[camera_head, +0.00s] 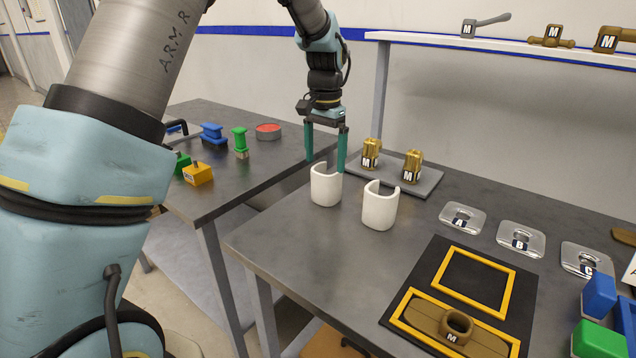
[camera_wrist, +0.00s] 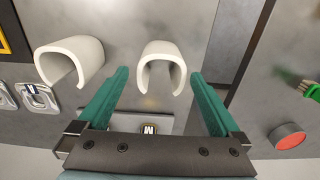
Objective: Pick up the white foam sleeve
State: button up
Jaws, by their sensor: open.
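Two white foam sleeves, each a cup-like C shape with a slot in its side, stand upright on the grey table. The left sleeve (camera_head: 325,187) is below my gripper (camera_head: 325,150), and the right sleeve (camera_head: 379,207) stands a little to its right. In the wrist view, one sleeve (camera_wrist: 162,62) lies ahead between the green fingers of my gripper (camera_wrist: 158,90), and the other sleeve (camera_wrist: 68,60) is to the left, outside the fingers. My gripper is open and empty, pointing down. One fingertip overlaps the left sleeve's rim in the head view; I cannot tell whether they touch.
A grey tray (camera_head: 429,184) with two brass fittings marked M (camera_head: 371,154) stands behind the sleeves. Clear lettered plates (camera_head: 463,218) and a black mat with yellow frames (camera_head: 437,262) lie to the right. The table front left of the sleeves is free. Another table (camera_head: 262,160) stands left.

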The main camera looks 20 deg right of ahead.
aim_at(325, 188)
notch_tip(325, 188, down, 4)
jog(key=shift+f+p, duration=0.1)
jog(key=shift+p, duration=0.35)
jog(key=shift+w+d+f+p, duration=0.15)
jog(key=shift+f+p, duration=0.5)
jog(key=shift+f, duration=0.65)
jog(key=shift+w+a+f+p, duration=0.1)
jog(key=shift+f+p, duration=0.5)
jog(key=shift+f, duration=0.7)
jog(key=shift+d, duration=0.1)
jog(key=shift+c, duration=0.4)
jog(key=c, duration=0.9)
